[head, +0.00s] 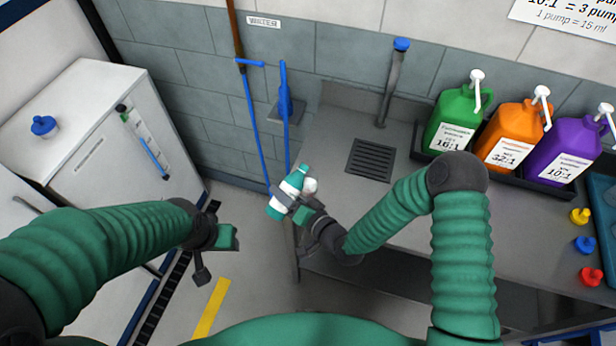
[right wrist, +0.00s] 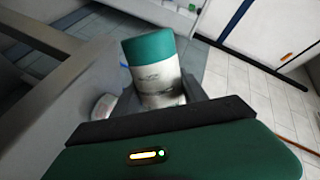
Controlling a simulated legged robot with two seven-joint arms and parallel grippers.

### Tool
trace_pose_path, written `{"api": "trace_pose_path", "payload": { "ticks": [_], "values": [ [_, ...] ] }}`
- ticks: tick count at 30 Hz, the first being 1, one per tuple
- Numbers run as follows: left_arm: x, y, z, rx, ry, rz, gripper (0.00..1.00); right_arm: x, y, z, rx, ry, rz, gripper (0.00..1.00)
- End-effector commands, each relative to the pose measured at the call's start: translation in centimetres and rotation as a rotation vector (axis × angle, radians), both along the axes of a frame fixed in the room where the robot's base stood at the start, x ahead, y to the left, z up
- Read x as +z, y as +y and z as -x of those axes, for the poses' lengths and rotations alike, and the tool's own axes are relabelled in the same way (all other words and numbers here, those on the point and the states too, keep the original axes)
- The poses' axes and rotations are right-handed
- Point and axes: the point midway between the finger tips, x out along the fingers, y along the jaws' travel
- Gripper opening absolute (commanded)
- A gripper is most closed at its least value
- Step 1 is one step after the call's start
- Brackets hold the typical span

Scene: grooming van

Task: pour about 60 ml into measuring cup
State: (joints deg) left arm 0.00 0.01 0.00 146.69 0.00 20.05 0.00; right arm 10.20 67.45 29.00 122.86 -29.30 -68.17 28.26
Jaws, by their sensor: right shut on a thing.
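My right gripper (head: 297,207) is shut on a teal-and-white bottle (head: 277,206), held in the air off the counter's left front corner. The bottle looks tilted in the head view. In the right wrist view its teal end (right wrist: 148,48) and white, printed label show between the dark fingers. A small whitish thing (head: 310,186) shows beside the bottle; I cannot tell what it is. My left gripper (head: 207,241) is over the floor at left, its fingers apart and empty. I cannot make out a measuring cup for certain.
The grey counter (head: 335,135) has a drain grate (head: 371,160). Green (head: 452,120), orange (head: 511,135) and purple (head: 564,150) pump jugs stand in a black tray at the right. Small yellow, blue and red things lie in front. A white cabinet (head: 150,150) stands left.

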Motion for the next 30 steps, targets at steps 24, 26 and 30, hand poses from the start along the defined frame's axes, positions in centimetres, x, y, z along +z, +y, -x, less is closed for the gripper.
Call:
{"api": "trace_pose_path", "payload": {
  "ticks": [24, 26, 30],
  "values": [
    [-10.2, 0.0, 0.0, 0.000, 0.000, 0.000, 0.49, -0.9, -0.5, -0.9, 0.006, -0.715, 0.601, 0.00],
    [-10.4, 0.0, 0.0, 0.000, 0.000, 0.000, 0.49, -0.8, -0.5, -0.9, 0.006, -0.736, 0.619, 0.00],
    [-10.5, 0.0, 0.0, 0.000, -0.001, 0.000, 0.49, -0.6, -0.5, -0.9, 0.006, -0.757, 0.638, 0.00]
  ]
}}
